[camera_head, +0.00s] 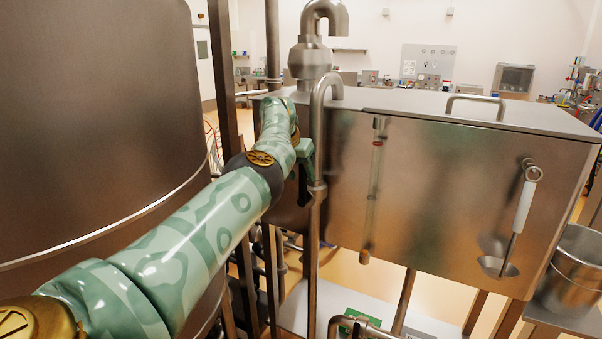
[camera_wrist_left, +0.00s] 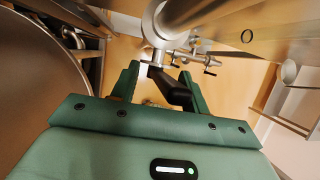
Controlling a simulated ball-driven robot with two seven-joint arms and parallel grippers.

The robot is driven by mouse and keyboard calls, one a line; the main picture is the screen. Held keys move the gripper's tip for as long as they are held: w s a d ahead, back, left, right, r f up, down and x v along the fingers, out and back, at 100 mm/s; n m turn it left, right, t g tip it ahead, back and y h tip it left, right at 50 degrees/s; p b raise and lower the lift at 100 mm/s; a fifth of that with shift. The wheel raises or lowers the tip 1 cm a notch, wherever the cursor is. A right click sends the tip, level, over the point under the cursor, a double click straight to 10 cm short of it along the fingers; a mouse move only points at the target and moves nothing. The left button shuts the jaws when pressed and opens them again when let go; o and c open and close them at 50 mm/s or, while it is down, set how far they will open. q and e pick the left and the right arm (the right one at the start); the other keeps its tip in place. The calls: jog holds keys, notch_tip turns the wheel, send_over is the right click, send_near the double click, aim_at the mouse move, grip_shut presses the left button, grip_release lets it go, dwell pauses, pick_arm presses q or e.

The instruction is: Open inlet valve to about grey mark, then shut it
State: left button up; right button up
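The inlet valve's black lever (camera_wrist_left: 172,88) shows in the left wrist view, below a metal pipe fitting (camera_wrist_left: 160,25). My left gripper (camera_wrist_left: 158,82) has its green fingers apart, with the lever between them and close to the right-hand finger; I cannot tell if they touch. In the head view my left gripper (camera_head: 304,156) is at the left end of the steel hopper (camera_head: 450,190), partly hidden by a vertical pipe. A sight tube (camera_head: 372,190) on the hopper front has a red mark near its top; I cannot make out a grey mark. My right gripper is out of view.
A large steel tank (camera_head: 95,110) fills the left side. A bent vertical pipe (camera_head: 314,230) stands close in front of my left gripper.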

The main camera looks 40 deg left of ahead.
pick_arm(q)
jog(key=shift+a+f, duration=0.1)
jog(key=shift+f, duration=0.05)
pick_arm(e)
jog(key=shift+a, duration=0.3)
pick_arm(q)
jog(key=shift+s, duration=0.1)
jog(key=b+v, duration=0.2)
jog(key=v, duration=1.4)
jog(key=shift+r, duration=0.25)
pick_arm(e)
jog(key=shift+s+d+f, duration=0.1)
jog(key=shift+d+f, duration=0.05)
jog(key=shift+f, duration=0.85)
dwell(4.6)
